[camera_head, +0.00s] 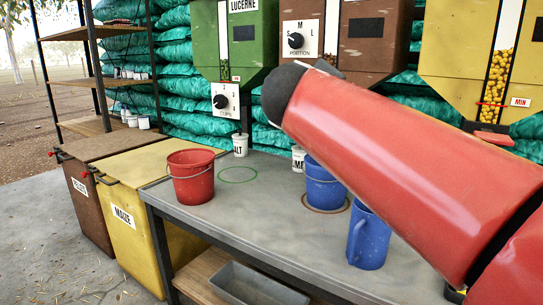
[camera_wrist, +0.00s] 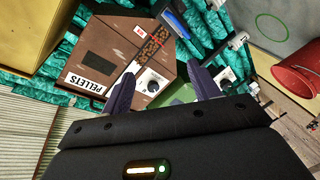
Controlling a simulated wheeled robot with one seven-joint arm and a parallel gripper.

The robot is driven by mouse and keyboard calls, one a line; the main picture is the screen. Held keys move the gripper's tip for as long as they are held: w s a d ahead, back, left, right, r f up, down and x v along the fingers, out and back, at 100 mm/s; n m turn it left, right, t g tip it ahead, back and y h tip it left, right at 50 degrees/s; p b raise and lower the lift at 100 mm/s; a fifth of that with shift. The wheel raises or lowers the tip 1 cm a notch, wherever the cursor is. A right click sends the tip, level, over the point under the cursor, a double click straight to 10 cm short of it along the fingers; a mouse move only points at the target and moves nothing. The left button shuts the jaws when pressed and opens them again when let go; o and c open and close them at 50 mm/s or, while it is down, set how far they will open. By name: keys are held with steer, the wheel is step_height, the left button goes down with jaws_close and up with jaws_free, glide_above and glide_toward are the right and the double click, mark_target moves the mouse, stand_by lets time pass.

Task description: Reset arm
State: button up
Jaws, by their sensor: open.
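My gripper (camera_wrist: 162,95) shows in the wrist view, with its two dark purple fingers apart and nothing between them. Beyond the fingers is the brown pellets dispenser (camera_wrist: 118,62) with its white portion dial. In the head view my red arm reaches in from the lower right across the bench, and it hides part of the bench and the dispensers behind it. The gripper itself does not show clearly there.
On the grey bench (camera_head: 250,228) stand a red bucket (camera_head: 191,178), a blue bucket (camera_head: 322,186) and a blue jug (camera_head: 369,240). A green ring (camera_head: 237,174) on the bench is empty. Brown and yellow bins (camera_head: 140,230) stand left. Dispensers hang behind, including the green lucerne one (camera_head: 232,45).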

steer(key=s+d+f+m+g+y+p, duration=0.1)
steer(key=s+d+f+m+g, duration=0.15)
steer(key=s+d+f, duration=0.4)
steer(key=s+d+f+m+g, duration=0.1)
steer(key=s+f+g, duration=0.25)
steer(key=f, duration=0.55)
steer(key=s+a+f+m+g+y+p, duration=0.1)
steer(key=s+f+m+g+y, duration=0.3)
steer(key=s+f, duration=1.1)
step_height(320, 180, down, 2)
steer(key=shift+s+f, duration=0.1)
steer(key=shift+s, duration=0.25)
